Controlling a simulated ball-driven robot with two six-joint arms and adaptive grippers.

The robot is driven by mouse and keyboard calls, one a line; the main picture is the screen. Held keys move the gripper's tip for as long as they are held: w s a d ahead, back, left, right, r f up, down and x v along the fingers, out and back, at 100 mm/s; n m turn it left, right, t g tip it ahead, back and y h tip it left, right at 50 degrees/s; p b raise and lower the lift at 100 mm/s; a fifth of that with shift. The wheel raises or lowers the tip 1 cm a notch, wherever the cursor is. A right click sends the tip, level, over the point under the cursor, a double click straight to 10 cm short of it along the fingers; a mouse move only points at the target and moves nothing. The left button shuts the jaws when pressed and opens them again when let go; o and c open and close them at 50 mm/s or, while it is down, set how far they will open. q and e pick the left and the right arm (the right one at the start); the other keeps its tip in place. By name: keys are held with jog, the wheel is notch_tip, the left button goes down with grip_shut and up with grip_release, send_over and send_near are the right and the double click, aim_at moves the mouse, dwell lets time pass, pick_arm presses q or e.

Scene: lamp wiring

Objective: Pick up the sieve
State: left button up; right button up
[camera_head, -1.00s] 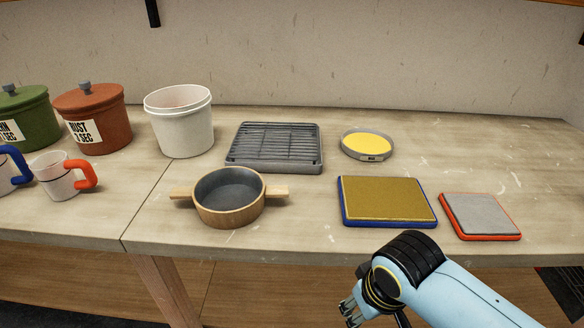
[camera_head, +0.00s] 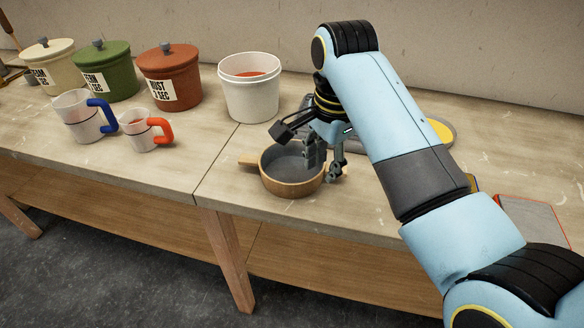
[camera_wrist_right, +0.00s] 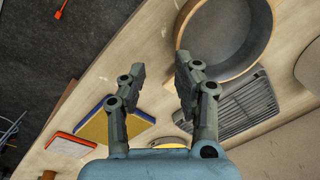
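The sieve (camera_head: 290,188) is a round wooden-walled vessel with a grey inside, standing upright on the table near its front edge. Its left handle shows in the head view; the right side is partly hidden by my right gripper (camera_head: 325,165). That gripper points down at the sieve's right side. In the right wrist view the sieve (camera_wrist_right: 258,62) is at upper right, beyond the fingertips. The gripper (camera_wrist_right: 160,70) is open there, with only bare table between its fingers. I cannot tell whether a finger touches the sieve. My left gripper is not in view.
A white bucket (camera_head: 250,98) stands behind the sieve. Lidded pots, including a red one (camera_head: 170,82), and two mugs, one with an orange handle (camera_head: 145,138), stand left. A grey rack (camera_wrist_right: 240,108) and a blue-edged pad (camera_wrist_right: 98,122) lie nearby.

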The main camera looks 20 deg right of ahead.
aim_at(307, 181)
jog(key=shift+m, duration=0.8)
jog(key=w+f, duration=0.1)
jog(key=f, duration=0.2)
jog(key=w+a+f, duration=0.1)
jog(key=f, duration=0.2)
jog(key=w+f, duration=0.1)
jog(key=f, duration=0.2)
jog(key=shift+w+a+f, duration=0.25)
jog(key=shift+a, duration=0.15)
grip_shut()
